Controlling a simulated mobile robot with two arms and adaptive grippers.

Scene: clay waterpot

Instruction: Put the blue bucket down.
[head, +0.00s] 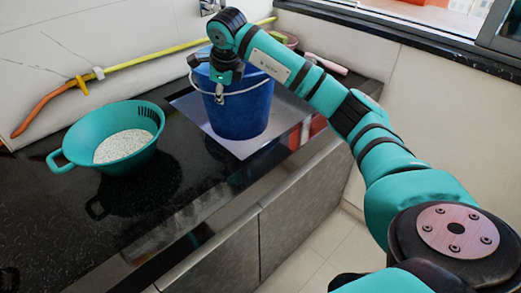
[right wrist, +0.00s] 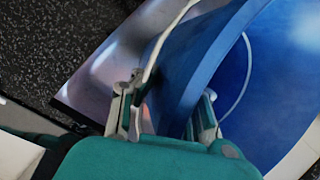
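The blue bucket (head: 240,112) is upright on a shiny metal plate (head: 265,140) at the back of the counter. Its pale wire handle (head: 245,91) hangs down over the front side. My right gripper (head: 226,74) is at the left part of its rim. In the right wrist view, the two fingers (right wrist: 168,112) are apart, one on either side of the bucket's blue wall (right wrist: 190,58). The pale handle passes close to the left finger. I cannot tell whether the fingers press on the wall. My left gripper is not in view.
A teal colander (head: 143,150) with pale grains stands on the black counter, left of the bucket. A yellow and orange hose (head: 135,64) lies along the wall behind. The counter's front edge drops to grey cabinets (head: 300,205).

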